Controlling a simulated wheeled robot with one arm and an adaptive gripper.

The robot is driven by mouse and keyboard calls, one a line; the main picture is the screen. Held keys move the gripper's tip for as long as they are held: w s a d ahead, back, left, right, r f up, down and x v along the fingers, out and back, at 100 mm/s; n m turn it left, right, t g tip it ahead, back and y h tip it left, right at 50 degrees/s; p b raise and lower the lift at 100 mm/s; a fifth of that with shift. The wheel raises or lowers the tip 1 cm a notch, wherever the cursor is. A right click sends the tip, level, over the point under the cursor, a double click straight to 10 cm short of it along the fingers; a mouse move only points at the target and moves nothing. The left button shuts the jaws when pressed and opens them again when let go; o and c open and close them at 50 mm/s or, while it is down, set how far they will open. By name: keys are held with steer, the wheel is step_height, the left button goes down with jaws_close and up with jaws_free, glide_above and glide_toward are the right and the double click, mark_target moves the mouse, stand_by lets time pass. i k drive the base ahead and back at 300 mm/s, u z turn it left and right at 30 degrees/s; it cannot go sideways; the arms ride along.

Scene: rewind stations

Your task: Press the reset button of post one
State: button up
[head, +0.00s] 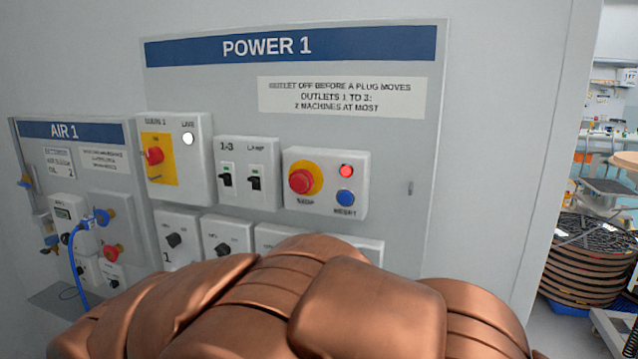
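The blue reset button (346,198) is on the white stop and reset box (328,159) of the POWER 1 panel (400,140). Beside it on the same box are a red stop button (300,181) on a yellow ring and a lit red lamp (346,171). Nothing covers the reset button. My copper-coloured arm fills the lower foreground and hides the bottom of the panel. My gripper's fingers are not seen, and nothing is seen touching the button.
Left of the box are a lamp switch box (248,174) and a main switch box (176,160) with a white lamp. The AIR 1 panel (75,131) with a blue hose is at the left. Stacked reels (590,260) stand at the right beyond the wall edge.

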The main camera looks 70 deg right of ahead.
mark_target(344, 197)
steer(key=z, duration=2.2)
